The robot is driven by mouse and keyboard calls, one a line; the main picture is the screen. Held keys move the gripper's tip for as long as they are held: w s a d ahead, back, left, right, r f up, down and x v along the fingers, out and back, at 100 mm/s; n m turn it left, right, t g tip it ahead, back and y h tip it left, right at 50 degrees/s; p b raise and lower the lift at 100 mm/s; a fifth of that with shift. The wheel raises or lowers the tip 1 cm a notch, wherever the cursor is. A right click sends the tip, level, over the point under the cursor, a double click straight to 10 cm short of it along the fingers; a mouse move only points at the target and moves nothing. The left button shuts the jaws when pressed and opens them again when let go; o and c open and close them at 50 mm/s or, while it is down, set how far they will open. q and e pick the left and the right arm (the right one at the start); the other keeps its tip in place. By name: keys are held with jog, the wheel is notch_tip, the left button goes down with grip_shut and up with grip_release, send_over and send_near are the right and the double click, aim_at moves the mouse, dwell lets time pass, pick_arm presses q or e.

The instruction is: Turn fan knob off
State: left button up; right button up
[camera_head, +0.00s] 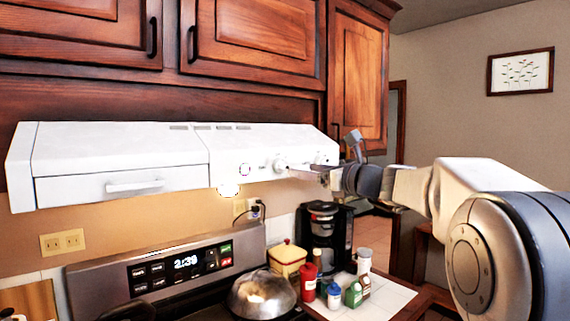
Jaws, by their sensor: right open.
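The white range hood (120,150) hangs under the dark wood cabinets. Round white knobs sit on the right part of its front, one of them a knob (281,162) close to my right gripper. My right gripper (300,171) reaches in from the right at hood height. Its fingers are at the hood front, beside and slightly below that knob; I cannot tell whether they touch it. The gripper is open, and it partly covers the hood's right end. Which knob is the fan's cannot be read. My left gripper is not in view.
Below the hood is a stove with a lit clock panel (185,264) and a metal bowl (262,294). A black coffee maker (325,240), a red bottle (308,282) and other small containers stand on the counter at right. Cabinet doors are above the hood.

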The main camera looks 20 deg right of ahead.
aim_at(285, 167)
jog(key=p+x, duration=0.3)
jog(key=x, duration=0.4)
jog(key=shift+w+a+r, duration=0.1)
jog(key=shift+w, duration=0.05)
jog(key=shift+w+a, duration=0.2)
jog(key=shift+w, duration=0.3)
grip_shut()
